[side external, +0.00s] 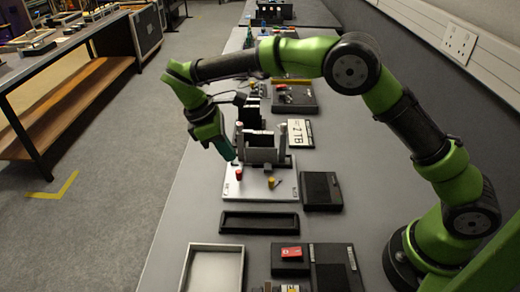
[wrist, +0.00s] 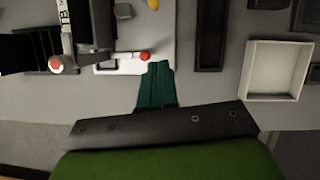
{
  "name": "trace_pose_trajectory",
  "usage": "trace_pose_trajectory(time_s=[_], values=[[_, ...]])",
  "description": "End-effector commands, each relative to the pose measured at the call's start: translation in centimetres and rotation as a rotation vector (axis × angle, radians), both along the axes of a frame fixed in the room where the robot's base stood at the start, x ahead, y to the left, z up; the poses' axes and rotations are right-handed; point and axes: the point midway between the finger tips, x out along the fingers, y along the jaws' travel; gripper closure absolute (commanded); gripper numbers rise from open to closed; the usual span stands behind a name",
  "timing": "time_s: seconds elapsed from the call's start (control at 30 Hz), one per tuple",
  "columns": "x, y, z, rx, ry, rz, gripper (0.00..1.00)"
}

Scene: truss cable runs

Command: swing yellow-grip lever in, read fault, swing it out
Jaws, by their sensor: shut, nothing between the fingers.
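The yellow-grip lever (side external: 271,183) stands on the white base plate (side external: 228,189), right of a red grip (side external: 239,174). In the wrist view a yellow knob (wrist: 153,4) shows at the top edge. The red grip (wrist: 145,56) lies just left of my fingertips there. My gripper (side external: 231,158), with dark green fingers, is shut and empty above the left part of the plate, near the red grip and away from the yellow one. In the wrist view my fingertips (wrist: 160,64) are together over the plate edge. No readable fault message shows.
Bare bench lies left of the plate.

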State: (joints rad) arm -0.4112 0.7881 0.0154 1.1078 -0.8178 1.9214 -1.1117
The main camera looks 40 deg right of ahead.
Motion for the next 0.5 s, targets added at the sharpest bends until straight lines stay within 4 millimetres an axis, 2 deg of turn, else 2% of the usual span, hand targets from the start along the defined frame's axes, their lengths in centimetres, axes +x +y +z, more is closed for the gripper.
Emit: trace_pose_trajectory(time_s=[0.17,0.5], values=[[-0.7,-0.9,-2.5,0.000,0.005,-0.001,1.00],[-2.3,-3.0,-9.2,0.000,0.003,-0.001,1.00]])
